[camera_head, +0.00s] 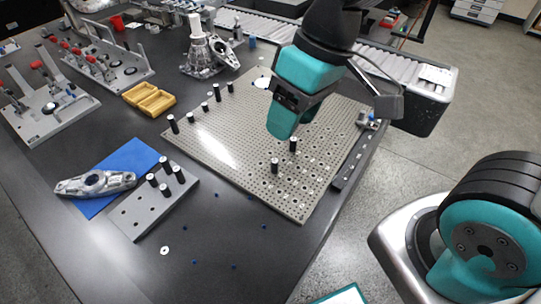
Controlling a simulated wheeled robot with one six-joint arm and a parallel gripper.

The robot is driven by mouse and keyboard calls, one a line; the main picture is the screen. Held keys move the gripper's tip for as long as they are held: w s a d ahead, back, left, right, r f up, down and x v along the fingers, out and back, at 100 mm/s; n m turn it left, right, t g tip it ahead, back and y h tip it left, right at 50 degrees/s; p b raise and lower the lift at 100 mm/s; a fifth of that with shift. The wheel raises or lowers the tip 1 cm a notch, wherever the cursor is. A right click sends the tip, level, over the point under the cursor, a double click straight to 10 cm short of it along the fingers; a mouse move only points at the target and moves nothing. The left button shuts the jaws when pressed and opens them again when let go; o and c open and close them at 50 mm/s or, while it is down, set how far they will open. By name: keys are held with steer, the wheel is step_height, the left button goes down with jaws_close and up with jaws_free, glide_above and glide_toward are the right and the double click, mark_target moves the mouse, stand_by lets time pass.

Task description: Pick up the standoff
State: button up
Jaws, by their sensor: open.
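Several standoffs, dark cylinders with pale tops, are in view. Two stand upright on the perforated metal plate (225,150), a nearer standoff (274,166) and another standoff (293,145) a little behind it to the right. More stand along the plate's left and back side, such as one standoff (173,124) at its left corner. Several others stand on a grey block (140,214), including a front standoff (165,190). My teal gripper (283,125) is over the plate, just above and left of the rear standoff in the picture. Its fingers are seen edge-on, with nothing visible in them.
A cast metal part (95,184) lies on a blue mat (125,163). A yellow tray (150,98), fixture plates (45,110) with red-tipped clamps and a metal housing (203,58) stand behind. Small blue bits and a washer (165,250) lie on the dark table's front, otherwise clear.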

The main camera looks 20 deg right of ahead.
steer(key=w+f+m+h, duration=0.1)
steer(key=w+f, duration=0.4)
steer(key=w, duration=0.3)
steer(key=h+p, duration=0.2)
glide_above(274, 160)
step_height(274, 160, down, 10)
steer(key=shift+m+h, duration=0.3)
steer(key=shift+m, duration=0.1)
steer(key=f+p, duration=0.1)
steer(key=f, duration=1.1)
steer(key=shift+s, duration=0.2)
steer(key=shift+w+f+p, duration=0.15)
steer(key=shift+f+p, duration=0.5)
steer(key=shift+f, duration=2.4)
jaws_close()
